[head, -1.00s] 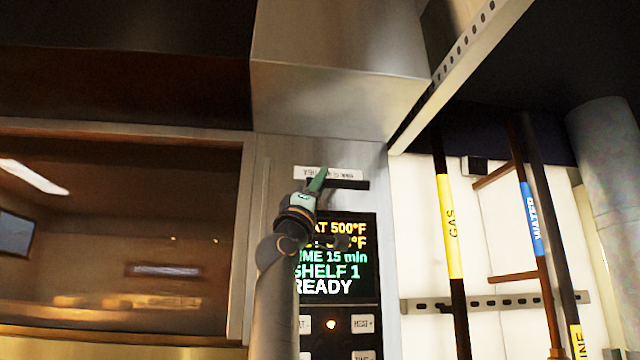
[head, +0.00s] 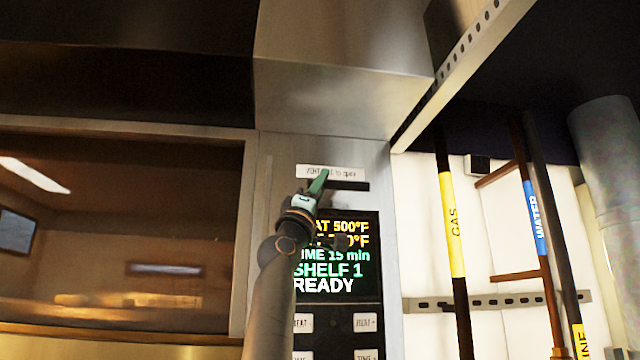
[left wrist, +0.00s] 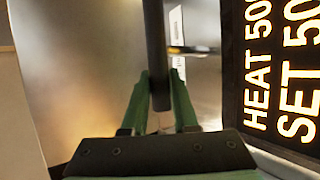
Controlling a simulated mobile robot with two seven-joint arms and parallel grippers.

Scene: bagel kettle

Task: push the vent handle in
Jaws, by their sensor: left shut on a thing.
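The vent handle is a dark rod (left wrist: 157,50). In the left wrist view it runs down from the top edge and ends between the green fingers of my left gripper (left wrist: 160,105), which is shut on it. In the head view my left gripper (head: 318,183) is at the oven's front panel, just below a white vent label (head: 330,171). A dark bar or slot (head: 350,186) shows right of the fingertips. The fingers hide much of the handle there, so I cannot tell how far it sticks out. My right gripper is not in view.
The lit display (head: 345,270) reads READY and sits just below the gripper, with buttons under it. An oven window (head: 120,230) is at the left. A steel hood (head: 340,95) overhangs above. Gas (head: 452,225) and water (head: 533,218) pipes stand to the right.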

